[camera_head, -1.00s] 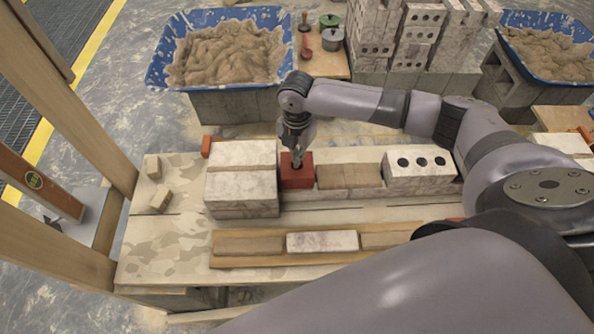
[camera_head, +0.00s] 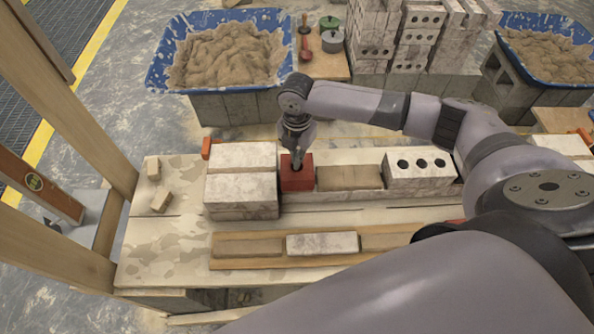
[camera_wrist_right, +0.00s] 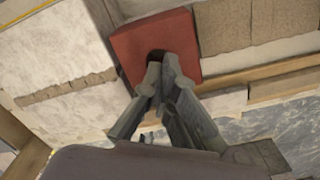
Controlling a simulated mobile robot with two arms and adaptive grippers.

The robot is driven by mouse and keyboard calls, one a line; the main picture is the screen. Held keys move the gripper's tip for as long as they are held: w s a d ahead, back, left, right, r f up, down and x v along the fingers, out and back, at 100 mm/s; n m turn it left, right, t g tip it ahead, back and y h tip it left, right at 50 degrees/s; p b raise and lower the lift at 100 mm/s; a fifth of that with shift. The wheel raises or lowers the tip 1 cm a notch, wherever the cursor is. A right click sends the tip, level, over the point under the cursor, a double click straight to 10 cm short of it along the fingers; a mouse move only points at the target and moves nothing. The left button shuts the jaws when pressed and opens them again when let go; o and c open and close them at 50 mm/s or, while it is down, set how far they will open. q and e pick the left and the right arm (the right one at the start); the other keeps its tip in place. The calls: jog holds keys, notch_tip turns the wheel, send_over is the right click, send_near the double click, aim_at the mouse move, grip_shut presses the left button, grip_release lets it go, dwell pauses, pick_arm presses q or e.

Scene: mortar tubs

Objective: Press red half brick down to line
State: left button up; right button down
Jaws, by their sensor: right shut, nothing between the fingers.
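The red half brick (camera_head: 297,179) sits in the brick row between the pale stacked bricks (camera_head: 240,191) on the left and a tan mortar-coloured piece (camera_head: 349,177) on the right. My right gripper (camera_head: 297,165) is shut and points down at the brick's top, its tips at the dark hole there. In the right wrist view the red half brick (camera_wrist_right: 140,42) fills the upper middle, and my shut fingertips (camera_wrist_right: 163,72) overlap its hole. I cannot tell how deep the tips are or whether they press. No line is clearly seen on the brick. My left gripper is out of view.
A pale brick with three holes (camera_head: 420,168) stands at the row's right end. A wooden tray (camera_head: 228,262) with bricks lies in front. Two small blocks lie on the board at left. A blue mortar tub (camera_head: 160,70) stands behind, and wooden posts (camera_head: 62,90) rise at left.

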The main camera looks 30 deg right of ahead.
jog(key=shift+f+b, duration=0.35)
jog(key=shift+f, duration=0.7)
jog(key=shift+s+f+p, duration=0.1)
jog(key=shift+f+p, duration=0.3)
jog(key=shift+p, duration=0.2)
dwell(2.6)
notch_tip(320, 180, up, 5)
jog(key=p, duration=0.5)
jog(key=shift+r, duration=0.15)
dwell(0.8)
